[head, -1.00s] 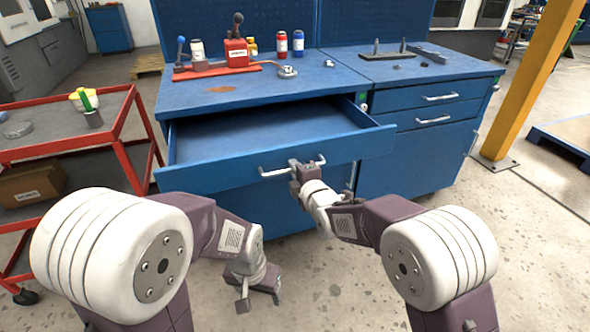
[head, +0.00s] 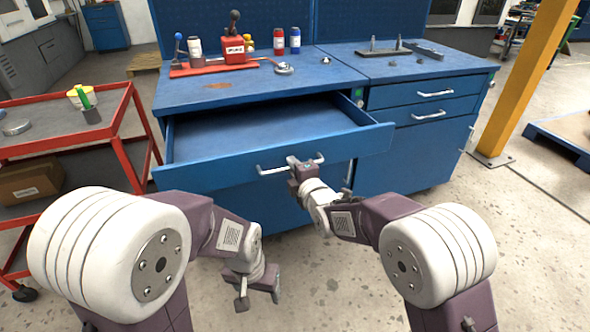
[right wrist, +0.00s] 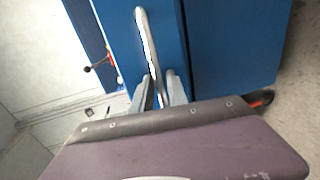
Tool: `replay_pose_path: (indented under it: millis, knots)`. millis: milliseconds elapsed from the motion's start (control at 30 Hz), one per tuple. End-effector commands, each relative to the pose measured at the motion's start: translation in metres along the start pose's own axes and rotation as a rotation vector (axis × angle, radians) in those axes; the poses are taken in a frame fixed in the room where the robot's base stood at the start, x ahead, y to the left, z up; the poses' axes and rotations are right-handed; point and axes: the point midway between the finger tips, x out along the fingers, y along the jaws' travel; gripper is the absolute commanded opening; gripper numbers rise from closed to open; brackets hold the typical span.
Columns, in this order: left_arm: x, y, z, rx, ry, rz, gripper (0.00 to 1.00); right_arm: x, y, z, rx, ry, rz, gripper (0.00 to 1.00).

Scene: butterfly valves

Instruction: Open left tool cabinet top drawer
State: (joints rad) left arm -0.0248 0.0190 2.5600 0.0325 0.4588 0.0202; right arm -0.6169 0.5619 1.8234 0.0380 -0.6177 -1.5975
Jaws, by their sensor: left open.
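The left tool cabinet (head: 240,82) is blue, with its wide top drawer (head: 262,130) pulled well out and its inside looking empty. A light metal bar handle (head: 270,172) is on the drawer front (head: 215,175). My right gripper (head: 296,164) is at the middle of this handle. In the right wrist view the handle (right wrist: 146,40) runs down between the two grey fingers (right wrist: 159,92), which close around it. My left gripper (head: 259,294) is open and empty, hanging low above the floor in front of the cabinet, apart from it.
A red cart (head: 100,133) stands at the left. A second blue cabinet (head: 415,155) with two shut drawers adjoins at the right. A red box (head: 236,48), cans and small parts are on the worktops. A yellow post (head: 525,85) stands farther right; the floor between is clear.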

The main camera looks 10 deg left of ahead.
Motion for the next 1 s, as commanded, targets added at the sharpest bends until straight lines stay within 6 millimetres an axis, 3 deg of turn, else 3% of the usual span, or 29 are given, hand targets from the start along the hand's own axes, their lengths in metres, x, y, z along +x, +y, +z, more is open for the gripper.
replay_pose_path:
  millis: [500,1000]
  knots:
    - [-0.017,0.000,-0.002,0.000,0.000,0.000,0.68,-0.080,0.001,0.000,0.000,0.000,-0.001,0.19]
    - [-0.017,0.000,-0.002,0.000,0.000,0.000,0.68,-0.089,0.000,0.000,0.000,0.000,-0.001,0.19]
